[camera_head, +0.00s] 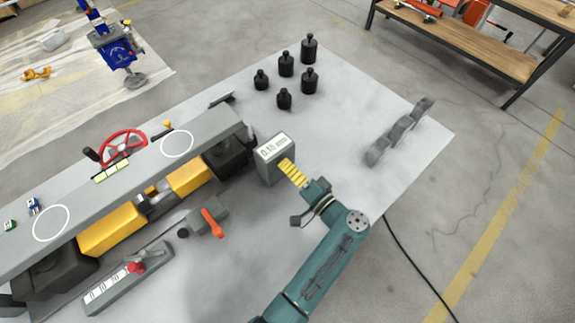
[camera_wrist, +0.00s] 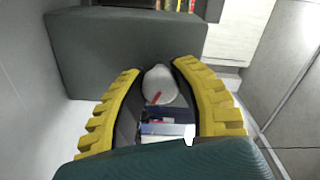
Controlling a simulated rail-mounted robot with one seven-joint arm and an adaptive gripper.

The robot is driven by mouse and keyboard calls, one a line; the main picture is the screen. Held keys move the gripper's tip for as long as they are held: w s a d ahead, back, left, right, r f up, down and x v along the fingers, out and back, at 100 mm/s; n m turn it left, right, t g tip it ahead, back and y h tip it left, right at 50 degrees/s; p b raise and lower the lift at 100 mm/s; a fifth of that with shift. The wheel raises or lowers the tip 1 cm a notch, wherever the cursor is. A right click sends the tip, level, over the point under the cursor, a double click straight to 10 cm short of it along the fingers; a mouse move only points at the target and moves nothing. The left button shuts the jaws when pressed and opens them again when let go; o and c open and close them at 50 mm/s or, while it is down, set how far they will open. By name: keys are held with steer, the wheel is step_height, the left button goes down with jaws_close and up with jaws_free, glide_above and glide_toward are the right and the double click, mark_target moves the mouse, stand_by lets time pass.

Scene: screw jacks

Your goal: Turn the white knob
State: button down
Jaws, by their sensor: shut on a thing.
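The white knob (camera_wrist: 158,82) shows in the wrist view, with a red mark on it. It sits on the side of a grey box and lies between the two yellow fingers of my gripper (camera_wrist: 158,68). My gripper is shut on the knob. In the head view my gripper (camera_head: 291,171) reaches the right side of the grey box (camera_head: 271,170), which has a digital readout (camera_head: 273,146) on its top. The knob is hidden behind the fingers in the head view.
A long grey beam (camera_head: 75,195) with a red handwheel (camera_head: 122,148) runs along the left over yellow blocks. An orange lever (camera_head: 212,222) stands in front of the box. Several black weights (camera_head: 286,65) and a grey bracket (camera_head: 400,132) stand behind. The table between them is clear.

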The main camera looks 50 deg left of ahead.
steer(key=c, duration=0.7)
jaws_free()
steer(key=shift+c, duration=0.2)
steer(key=shift+d, duration=0.1)
steer(key=d, duration=1.2)
steer(key=shift+s, duration=0.15)
steer(key=shift+a, duration=0.1)
